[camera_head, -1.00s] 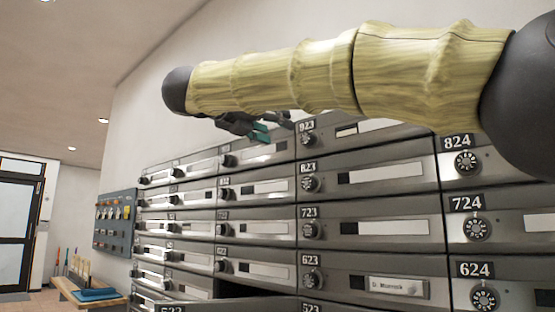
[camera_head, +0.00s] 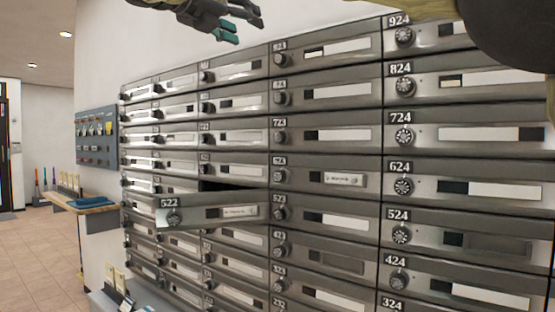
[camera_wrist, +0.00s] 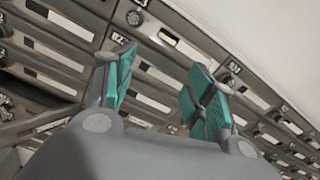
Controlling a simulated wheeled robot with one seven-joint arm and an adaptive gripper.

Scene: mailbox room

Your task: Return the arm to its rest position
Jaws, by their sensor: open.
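My gripper (camera_head: 241,29) shows at the top of the head view, in front of the pale wall above the mailboxes. Part of my arm is cut off by the top edge. In the wrist view my gripper (camera_wrist: 160,92) has its two teal fingers apart with nothing between them. The mailbox doors behind it look tilted and stand clear of the fingers.
A wall of grey mailboxes (camera_head: 330,135) with dial knobs fills the middle and right. Tiled floor (camera_head: 40,255) is clear there.

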